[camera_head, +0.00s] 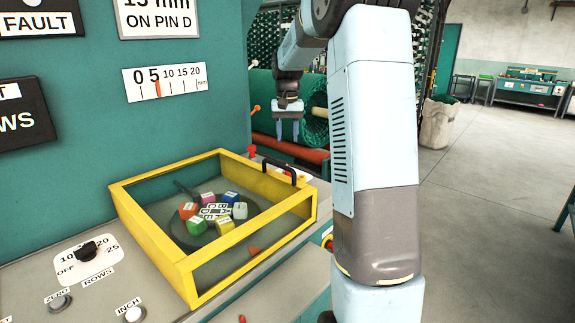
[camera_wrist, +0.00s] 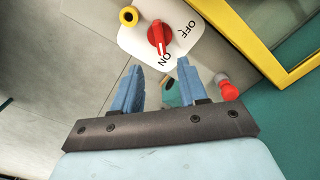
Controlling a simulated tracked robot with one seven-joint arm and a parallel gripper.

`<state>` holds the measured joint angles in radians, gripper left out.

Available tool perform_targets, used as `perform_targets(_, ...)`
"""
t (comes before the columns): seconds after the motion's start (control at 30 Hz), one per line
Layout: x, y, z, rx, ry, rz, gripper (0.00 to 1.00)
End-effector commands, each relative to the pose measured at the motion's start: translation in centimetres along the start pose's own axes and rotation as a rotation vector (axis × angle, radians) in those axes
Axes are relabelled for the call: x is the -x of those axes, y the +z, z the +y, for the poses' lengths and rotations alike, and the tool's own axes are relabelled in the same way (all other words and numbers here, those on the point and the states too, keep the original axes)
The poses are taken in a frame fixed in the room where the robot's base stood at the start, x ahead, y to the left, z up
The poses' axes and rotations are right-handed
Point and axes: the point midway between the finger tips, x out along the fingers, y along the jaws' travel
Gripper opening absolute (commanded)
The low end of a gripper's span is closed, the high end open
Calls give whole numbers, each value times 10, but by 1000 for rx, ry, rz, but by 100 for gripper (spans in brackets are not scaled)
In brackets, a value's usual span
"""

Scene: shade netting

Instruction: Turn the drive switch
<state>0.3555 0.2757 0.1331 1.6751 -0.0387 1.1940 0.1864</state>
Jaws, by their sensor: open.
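The drive switch is a red knob (camera_wrist: 158,36) on a white plate (camera_wrist: 140,40) marked OFF and ON in the wrist view. Its handle lies nearly upright in that picture, one end near the ON mark; which end is the pointer I cannot tell. In the head view the knob is hidden and only a sliver of pale plate shows behind the yellow frame. My gripper (camera_wrist: 159,64) is open and empty, its blue fingers apart and short of the knob in the picture. In the head view my gripper (camera_head: 287,138) hangs pointing down above the console's far right end.
A yellow-framed guard (camera_head: 160,250) with a dark handle covers coloured blocks on the console. A red-tipped peg (camera_wrist: 229,92) stands beside my right finger in the wrist view. A yellow-ringed button (camera_wrist: 128,16) is left of the switch. A teal panel (camera_head: 190,120) rises behind.

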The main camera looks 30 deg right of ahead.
Motion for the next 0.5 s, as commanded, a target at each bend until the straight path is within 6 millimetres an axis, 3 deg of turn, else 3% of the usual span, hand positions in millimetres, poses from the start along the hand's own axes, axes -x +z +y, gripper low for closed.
perform_targets(0.5, -87, 0, 0, 2, 1, -2, 43)
